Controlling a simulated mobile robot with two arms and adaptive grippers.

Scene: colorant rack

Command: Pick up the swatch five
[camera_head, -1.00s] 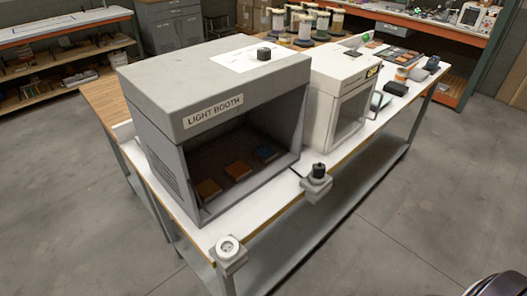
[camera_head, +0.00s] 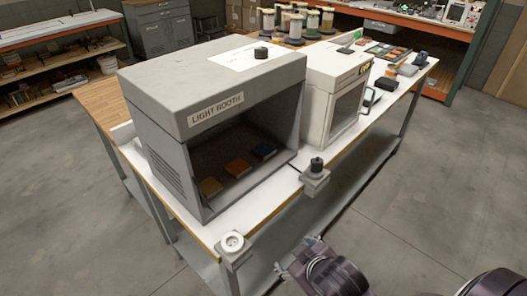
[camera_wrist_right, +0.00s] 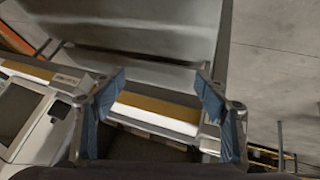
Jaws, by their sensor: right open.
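My right gripper (camera_head: 306,250) is in front of the table, outside and apart from the booth. In the right wrist view, its blue-padded fingers (camera_wrist_right: 163,88) are spread with nothing held between them. My left gripper is not in view.
A white cabinet (camera_head: 320,115) stands right of the booth. A knob on a bracket (camera_head: 316,172) and a round-topped fixture (camera_head: 233,246) jut from the table's front edge (camera_head: 270,215). The floor to the right (camera_head: 430,190) is clear.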

